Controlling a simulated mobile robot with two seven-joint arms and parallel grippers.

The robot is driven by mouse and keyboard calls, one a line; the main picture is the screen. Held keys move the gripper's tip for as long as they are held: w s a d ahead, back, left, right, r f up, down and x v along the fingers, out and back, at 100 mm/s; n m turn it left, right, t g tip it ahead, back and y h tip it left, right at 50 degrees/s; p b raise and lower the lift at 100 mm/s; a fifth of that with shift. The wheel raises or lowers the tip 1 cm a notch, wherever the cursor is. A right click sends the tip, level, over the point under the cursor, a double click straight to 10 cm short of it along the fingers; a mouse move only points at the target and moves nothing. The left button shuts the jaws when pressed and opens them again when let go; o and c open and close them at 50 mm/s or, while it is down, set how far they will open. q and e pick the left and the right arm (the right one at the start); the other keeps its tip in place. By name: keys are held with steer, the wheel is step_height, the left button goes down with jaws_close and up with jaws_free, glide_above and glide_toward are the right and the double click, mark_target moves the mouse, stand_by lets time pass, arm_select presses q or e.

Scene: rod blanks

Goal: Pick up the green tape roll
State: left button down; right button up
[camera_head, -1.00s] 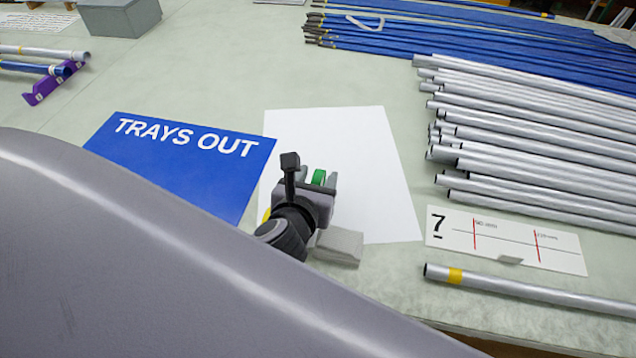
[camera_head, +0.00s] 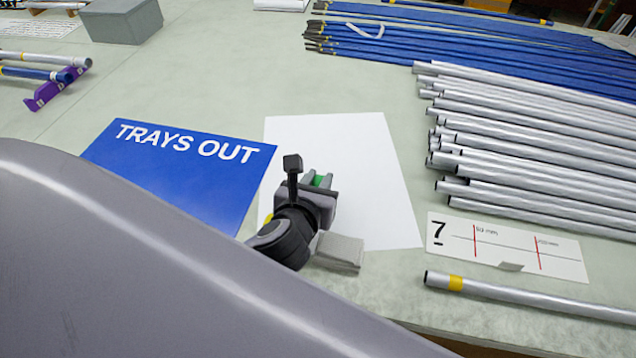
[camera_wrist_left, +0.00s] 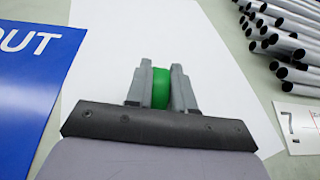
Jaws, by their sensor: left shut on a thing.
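The green tape roll (camera_wrist_left: 161,88) sits between the two fingers of my left gripper (camera_wrist_left: 162,84) in the left wrist view. The fingers press on it from both sides, so the gripper is shut on it. In the head view my left gripper (camera_head: 318,180) is over the white sheet, and only a small part of the green roll (camera_head: 319,181) shows past the gripper body. I cannot tell whether the roll touches the sheet. My right gripper is in neither view.
The white sheet (camera_head: 375,190) lies beside a blue "TRAYS OUT" sign (camera_head: 150,175). A grey block (camera_head: 338,252) is close to my left wrist. Silver rods (camera_head: 530,150) and a "7" card (camera_head: 505,245) lie to the right. Blue rods (camera_head: 430,45) and a grey box (camera_head: 122,20) are at the back.

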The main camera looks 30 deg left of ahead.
mark_target(318, 180)
arm_select(q)
step_height(318, 180, up, 20)
steer(key=p, duration=0.4)
steer(key=shift+f+p, duration=0.15)
steer(key=shift+p, duration=0.15)
